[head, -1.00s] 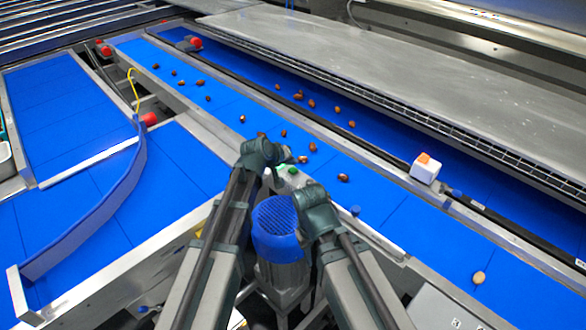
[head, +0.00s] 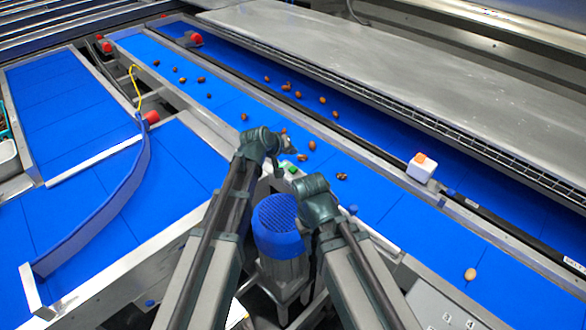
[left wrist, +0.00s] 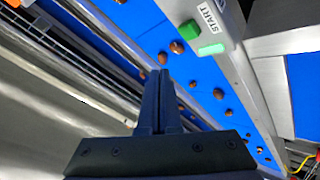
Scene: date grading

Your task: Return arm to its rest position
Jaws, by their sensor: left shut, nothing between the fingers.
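My left gripper (head: 289,144) is at the end of the arm from the left, low over the near edge of the middle blue belt (head: 420,225). In the left wrist view its dark fingers (left wrist: 159,76) are shut together with nothing between them. My right arm bends at a dark joint (head: 318,198); its gripper does not show. Brown dates lie beyond my left gripper, including one (head: 311,144) on the middle belt and one (head: 322,99) on the far belt.
A white box with an orange top (head: 421,170) stands on the divider between the belts. A green button (left wrist: 211,49) beside a START label is near my left gripper. A pale date (head: 470,274) lies at right. A curved blue guide (head: 118,205) crosses the left belt.

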